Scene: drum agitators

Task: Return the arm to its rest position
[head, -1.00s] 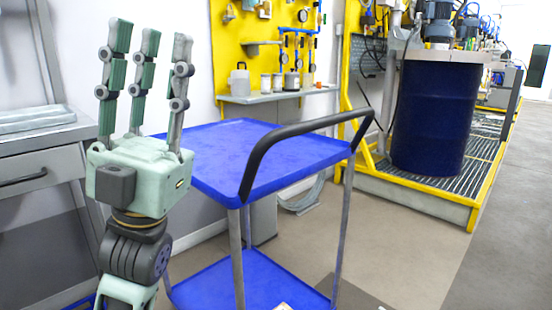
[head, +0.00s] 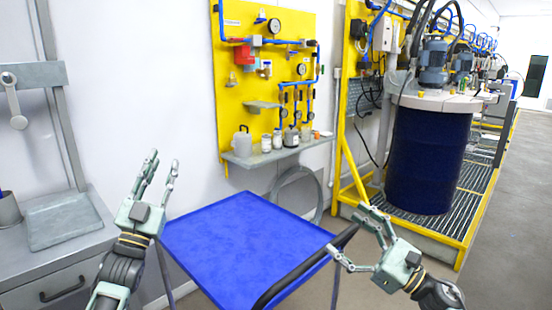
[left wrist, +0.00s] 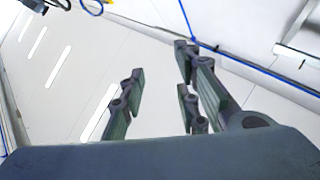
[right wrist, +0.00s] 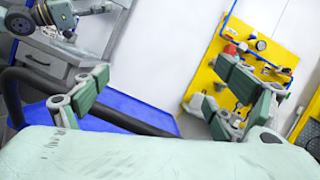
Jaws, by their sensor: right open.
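My left gripper (head: 163,162) is raised at the left of the head view, with its fingers pointing up. Its fingers are apart with nothing between them, also in the left wrist view (left wrist: 160,90). My right gripper (head: 345,230) is at the lower right of the head view, its fingers pointing left beside the black handle of the blue cart. Its fingers are spread and empty, also in the right wrist view (right wrist: 165,90). Whether they touch the handle cannot be told. Most of both arms is out of view.
The blue cart (head: 245,245) stands between my grippers, its black handle (head: 300,270) at the front right. A grey bench (head: 95,240) is at the left. A yellow panel (head: 240,100) hangs behind. A blue drum (head: 425,160) stands on a yellow-framed grating. Grey floor is clear at the right.

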